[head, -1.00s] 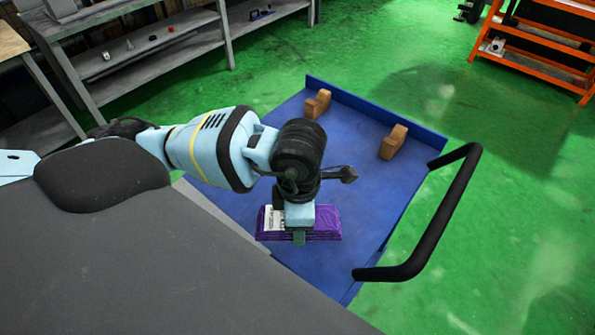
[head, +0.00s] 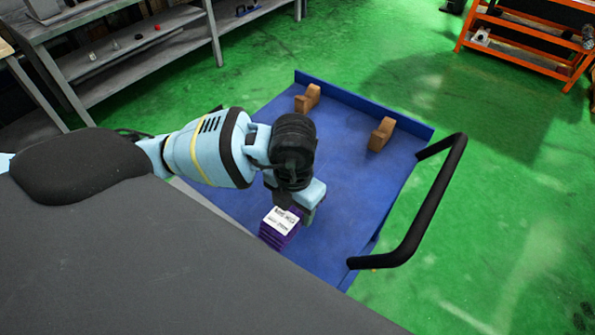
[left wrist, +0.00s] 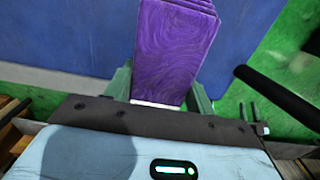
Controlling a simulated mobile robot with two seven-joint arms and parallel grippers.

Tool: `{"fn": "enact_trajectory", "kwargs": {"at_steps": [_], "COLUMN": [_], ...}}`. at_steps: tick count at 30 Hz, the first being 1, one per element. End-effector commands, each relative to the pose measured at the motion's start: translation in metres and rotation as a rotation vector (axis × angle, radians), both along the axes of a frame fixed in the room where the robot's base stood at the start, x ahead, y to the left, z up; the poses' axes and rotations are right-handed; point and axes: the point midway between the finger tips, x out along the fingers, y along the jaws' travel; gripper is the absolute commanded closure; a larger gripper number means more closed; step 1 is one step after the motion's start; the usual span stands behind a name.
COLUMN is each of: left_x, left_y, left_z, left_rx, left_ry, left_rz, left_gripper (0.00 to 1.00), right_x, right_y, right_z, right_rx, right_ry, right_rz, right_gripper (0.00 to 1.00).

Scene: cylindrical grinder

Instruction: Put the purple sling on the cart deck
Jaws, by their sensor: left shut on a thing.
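The purple sling (head: 277,238) is a folded stack with a white label, seen over the near part of the blue cart deck (head: 345,180). My left gripper (head: 304,212) is shut on it. In the left wrist view the sling (left wrist: 178,50) sits between the two fingers (left wrist: 160,90), with the blue deck (left wrist: 70,35) behind it. I cannot tell whether the sling touches the deck or hangs above it. My left wrist hides part of the sling in the head view. My right gripper is not in view.
Two brown blocks (head: 307,98) (head: 381,134) stand at the far end of the deck. A black push handle (head: 425,215) rises at its right side. The middle of the deck is clear. Grey shelving (head: 140,45) stands at upper left, an orange rack (head: 525,40) at upper right.

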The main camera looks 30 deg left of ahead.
Motion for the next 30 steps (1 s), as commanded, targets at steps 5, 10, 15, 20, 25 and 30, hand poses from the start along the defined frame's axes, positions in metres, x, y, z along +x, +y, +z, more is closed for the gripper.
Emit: {"fn": "enact_trajectory", "kwargs": {"at_steps": [5, 10, 15, 20, 25, 30], "left_x": [0.04, 0.074, 0.101, 0.112, 0.113, 0.122], "left_y": [0.019, 0.035, 0.047, 0.052, 0.053, 0.058], "left_z": [-0.003, -0.006, -0.01, -0.011, -0.01, -0.013], "left_rx": [0.001, 0.0, -0.001, -0.001, 0.0, 0.0], "left_ry": [-0.003, -0.003, -0.002, -0.003, -0.003, -0.001], "left_rz": [0.006, 0.004, 0.002, -0.001, -0.002, 0.001], "left_gripper": [0.77, 0.77, 0.77, 0.77, 0.77, 0.77], "right_x": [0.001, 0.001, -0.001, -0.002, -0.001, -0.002], "right_y": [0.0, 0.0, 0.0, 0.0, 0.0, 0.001], "right_z": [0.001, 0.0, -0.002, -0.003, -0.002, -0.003], "right_rx": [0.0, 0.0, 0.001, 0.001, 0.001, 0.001], "right_ry": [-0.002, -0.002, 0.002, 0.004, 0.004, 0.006], "right_rz": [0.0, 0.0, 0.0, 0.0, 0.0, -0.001], "right_gripper": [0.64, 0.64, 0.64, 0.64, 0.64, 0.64]}}
